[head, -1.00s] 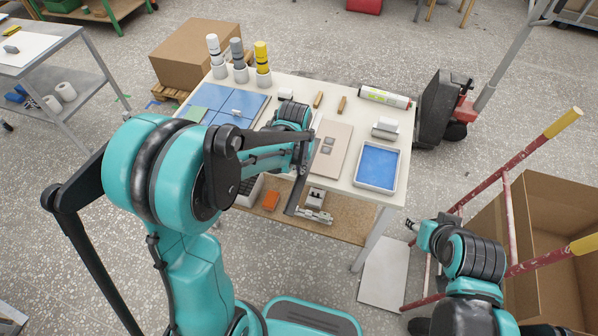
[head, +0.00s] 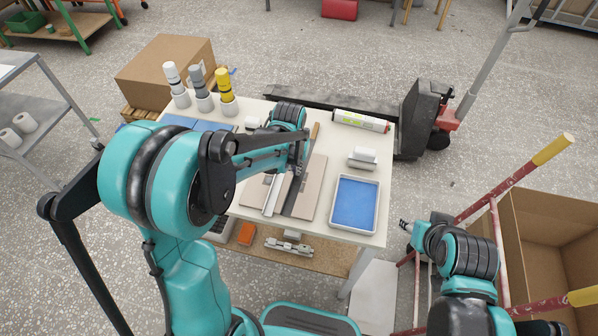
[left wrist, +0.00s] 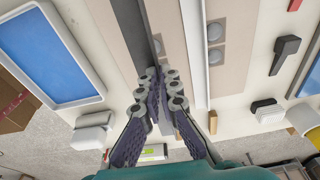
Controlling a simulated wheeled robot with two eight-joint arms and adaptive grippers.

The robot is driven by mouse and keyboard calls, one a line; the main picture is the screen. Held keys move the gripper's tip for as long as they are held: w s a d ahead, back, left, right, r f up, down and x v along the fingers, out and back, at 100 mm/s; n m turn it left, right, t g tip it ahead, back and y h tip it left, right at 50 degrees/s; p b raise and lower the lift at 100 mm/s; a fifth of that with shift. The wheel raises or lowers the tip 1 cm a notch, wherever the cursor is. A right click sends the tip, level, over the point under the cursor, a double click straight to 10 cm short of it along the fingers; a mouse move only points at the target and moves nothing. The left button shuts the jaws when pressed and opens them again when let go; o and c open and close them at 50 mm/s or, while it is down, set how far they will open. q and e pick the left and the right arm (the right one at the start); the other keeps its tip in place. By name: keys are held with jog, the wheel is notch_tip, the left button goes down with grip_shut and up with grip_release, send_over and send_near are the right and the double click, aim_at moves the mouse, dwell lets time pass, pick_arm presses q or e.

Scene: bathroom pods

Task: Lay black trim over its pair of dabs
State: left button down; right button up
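The black trim (head: 297,196) is a long dark strip over the beige board (head: 312,190). My left gripper (head: 301,150) is shut on it. In the left wrist view, the fingertips (left wrist: 160,88) close around the near part of the trim (left wrist: 130,25). Two other grey dabs (left wrist: 215,32) lie beyond a white trim (left wrist: 194,45) on the board. Whether the black trim touches the board is unclear. My right gripper (head: 405,225) is off the table's right side, too small to read.
A blue-lined tray (head: 355,204) and a white block (head: 363,157) stand right of the board. A cartridge (head: 361,121) lies at the back. Several bottles (head: 225,90) stand at the back left. A red rail (head: 500,185) and a cardboard box (head: 545,230) are right of the table.

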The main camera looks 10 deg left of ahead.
aim_at(294, 180)
pick_arm(q)
notch_tip(294, 180, down, 4)
jog(key=b, duration=0.2)
jog(key=shift+w+a+f+b, duration=0.1)
jog(key=shift+b, duration=0.2)
jog(key=shift+a+f+b, duration=0.15)
jog(key=shift+f+b, duration=0.5)
jog(key=shift+f, duration=0.25)
jog(key=shift+f+b, duration=0.2)
jog(key=shift+b, duration=0.1)
jog(key=c, duration=1.6)
grip_release()
jog(key=shift+c, duration=0.2)
jog(key=o, duration=0.3)
